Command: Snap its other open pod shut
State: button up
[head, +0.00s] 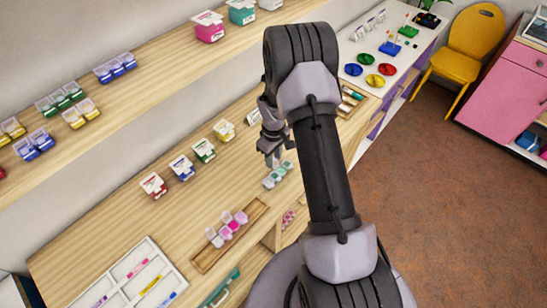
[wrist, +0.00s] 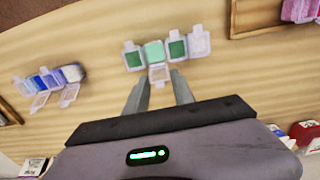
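A strip of green pods (wrist: 155,53) lies on the wooden bench in the wrist view, and it also shows in the head view (head: 277,175). Its cells look dark green, mint, dark green and whitish. A clear flap (wrist: 158,74) sticks out from the strip toward my gripper, standing open near the mint cell. Small clear tabs show along the far side; I cannot tell which lids are fully shut. My gripper (wrist: 160,90) is open and empty, its two fingers just short of the strip on either side of the flap. In the head view my gripper (head: 272,160) is just above the strip.
A strip of blue and purple pods (wrist: 55,78) with open lids lies at left in the wrist view. A wooden tray (head: 200,263) holds pink pods. Small boxes (head: 204,150) line the bench's back. A white tray (head: 75,290) stands at lower left.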

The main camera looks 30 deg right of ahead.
grip_shut()
